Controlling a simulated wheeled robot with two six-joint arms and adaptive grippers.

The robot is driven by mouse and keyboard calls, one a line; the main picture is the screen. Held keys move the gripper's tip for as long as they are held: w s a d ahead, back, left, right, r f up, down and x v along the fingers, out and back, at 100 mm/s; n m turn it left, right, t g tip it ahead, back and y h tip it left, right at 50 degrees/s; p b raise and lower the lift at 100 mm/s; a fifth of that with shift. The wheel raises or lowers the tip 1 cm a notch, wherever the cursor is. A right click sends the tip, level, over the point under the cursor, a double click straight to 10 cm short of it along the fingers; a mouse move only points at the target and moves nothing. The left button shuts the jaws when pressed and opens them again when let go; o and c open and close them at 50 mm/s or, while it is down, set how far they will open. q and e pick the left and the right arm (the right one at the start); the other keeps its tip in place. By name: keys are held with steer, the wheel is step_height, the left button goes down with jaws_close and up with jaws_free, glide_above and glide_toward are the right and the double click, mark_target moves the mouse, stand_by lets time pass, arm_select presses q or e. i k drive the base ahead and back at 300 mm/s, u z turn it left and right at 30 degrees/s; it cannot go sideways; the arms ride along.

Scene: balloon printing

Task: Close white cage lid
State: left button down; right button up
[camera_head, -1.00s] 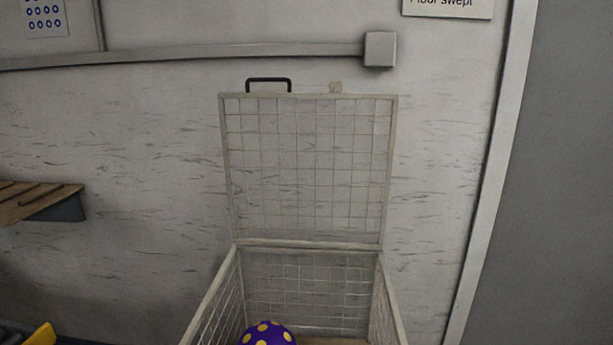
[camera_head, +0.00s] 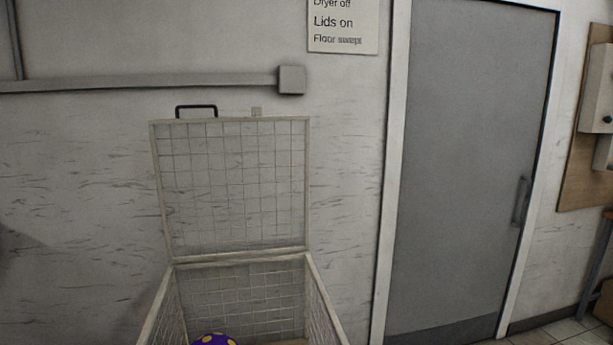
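The white cage (camera_head: 163,307) stands at the bottom left of the head view, against the wall. Its wire-mesh lid (camera_head: 235,187) is open and stands upright, hinged at the cage's back edge. A purple balloon with yellow dots (camera_head: 214,340) is inside the cage, mostly cut off by the frame's bottom edge. Neither of my grippers is in view.
A grey door (camera_head: 470,170) with a handle is right of the cage. A wall sign (camera_head: 343,26) hangs above, and a grey conduit with a box (camera_head: 292,80) runs over the lid. A wooden board (camera_head: 587,150) is at the far right. Some tiled floor shows at lower right.

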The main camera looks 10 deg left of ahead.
mark_target(257, 112)
steer(key=z, duration=0.55)
steer(key=i, duration=0.55)
steer(key=z, duration=0.75)
steer(key=i, duration=2.65)
steer(key=u, duration=1.05)
steer(key=i, duration=0.75)
steer(key=u, duration=0.95)
